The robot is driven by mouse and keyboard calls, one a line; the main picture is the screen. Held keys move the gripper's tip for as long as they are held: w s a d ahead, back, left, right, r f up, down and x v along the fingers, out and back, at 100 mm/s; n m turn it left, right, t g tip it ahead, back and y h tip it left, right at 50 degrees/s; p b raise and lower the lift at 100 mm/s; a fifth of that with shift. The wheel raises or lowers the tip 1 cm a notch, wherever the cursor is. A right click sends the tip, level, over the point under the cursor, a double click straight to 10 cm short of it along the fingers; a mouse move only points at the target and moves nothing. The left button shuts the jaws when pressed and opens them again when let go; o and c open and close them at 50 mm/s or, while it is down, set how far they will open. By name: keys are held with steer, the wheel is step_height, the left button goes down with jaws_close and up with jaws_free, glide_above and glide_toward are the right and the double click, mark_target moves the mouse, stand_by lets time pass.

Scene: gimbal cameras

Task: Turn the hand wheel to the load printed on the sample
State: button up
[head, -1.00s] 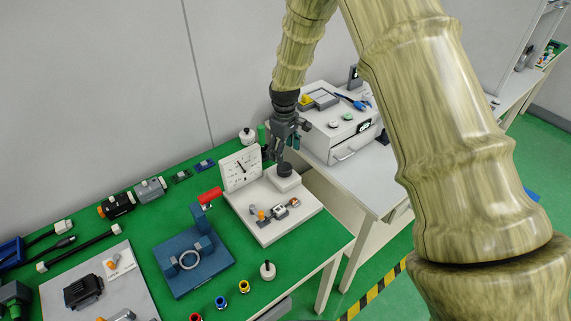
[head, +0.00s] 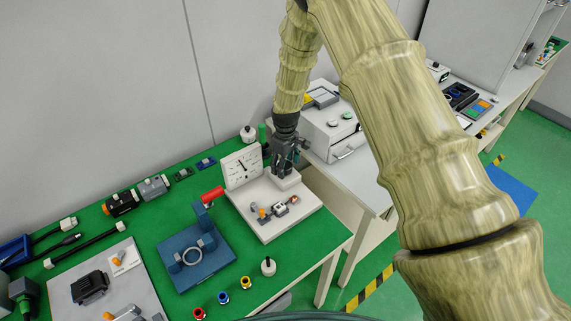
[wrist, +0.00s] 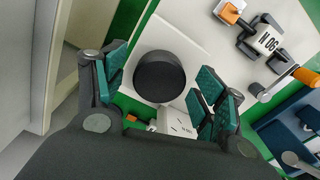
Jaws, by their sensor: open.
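The hand wheel is a black round knob (wrist: 160,77) on a light block of the white test stand (head: 262,232). My gripper (head: 283,170) is above it, pointing down, and hides it in the head view. In the wrist view my open fingers (wrist: 163,84) stand to either side of the knob, with gaps visible. The upright white dial (head: 243,168) has a dark needle pointing up and left; its numbers are too small to read. The sample (wrist: 267,41) is a pale piece clamped on the stand. Its print appears upside down and seems to read 90 N.
A blue fixture with a red handle (head: 212,193) stands left of the stand. Several coloured connectors lie along the green bench's front edge. Bare green bench (head: 310,245) lies in front of the stand.

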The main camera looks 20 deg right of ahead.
steer(key=c, duration=1)
steer(key=shift+c, duration=0.2)
steer(key=shift+m+b, duration=0.3)
steer(key=shift+m, duration=0.1)
steer(key=m+b, duration=0.1)
steer(key=m, duration=0.1)
steer(key=shift+f+m, duration=0.1)
steer(key=shift+m, duration=0.3)
steer(key=m+b, duration=0.2)
steer(key=m, duration=0.3)
steer(key=shift+a, duration=0.1)
steer(key=m+b, duration=0.1)
steer(key=m, duration=0.4)
steer(key=shift+w+a+m, duration=0.1)
steer(key=shift+m, duration=2)
